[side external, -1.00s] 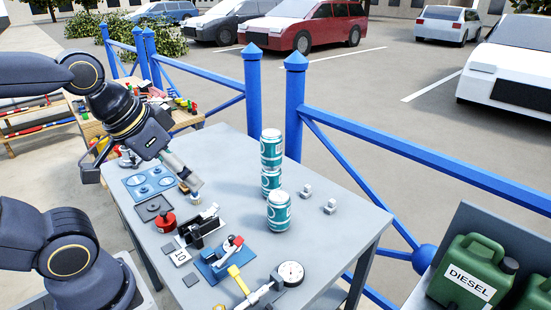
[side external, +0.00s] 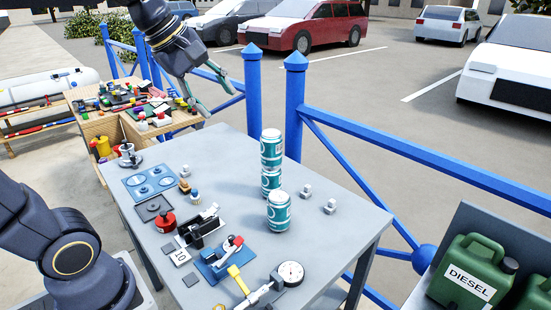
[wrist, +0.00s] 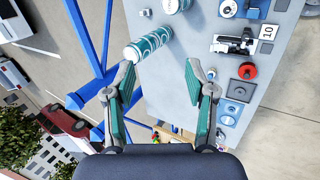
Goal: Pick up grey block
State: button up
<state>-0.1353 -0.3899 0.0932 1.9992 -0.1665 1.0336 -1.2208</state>
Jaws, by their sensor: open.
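Several small grey pieces lie on the table, and I cannot tell which one is the grey block. Dark grey flat squares lie near the front left edge, one (side external: 168,247) beside the tile marked 10 (side external: 180,257) and another (side external: 190,281) nearer the camera. Two lighter grey pieces (side external: 305,190) (side external: 329,206) sit right of the cans. My gripper (side external: 217,101) is raised above the far end of the table, apart from all of these. In the wrist view my gripper (wrist: 163,75) is open, with nothing between its fingers.
Teal cans (side external: 279,211) stand mid-table, two of them stacked; one can (wrist: 148,44) shows close to the left fingertip. A red knobbed piece (side external: 166,222), a blue fixture (side external: 219,262) and a dial gauge (side external: 291,273) occupy the left and front. Blue railing (side external: 295,105) runs behind the table.

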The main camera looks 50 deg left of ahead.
jog(key=w+a+n, duration=0.7)
jog(key=a+n, duration=0.1)
jog(key=a, duration=0.2)
jog(key=n+g, duration=0.4)
jog(key=n, duration=0.7)
send_over(184, 167)
jog(key=s, duration=0.1)
jog(key=shift+y, duration=0.4)
notch_tip(184, 167, down, 32)
jog(key=shift+f, duration=0.15)
jog(key=shift+w+a+f, duration=0.1)
jog(key=shift+w+f, duration=0.1)
jog(key=shift+f, duration=0.8)
jog(key=shift+w+d+f, duration=0.1)
jog(key=shift+w+f, duration=0.1)
jog(key=shift+f, duration=0.8)
jog(key=shift+w+a+f, duration=0.1)
jog(key=shift+w+f, duration=0.1)
jog(key=shift+f, duration=0.8)
grip_shut()
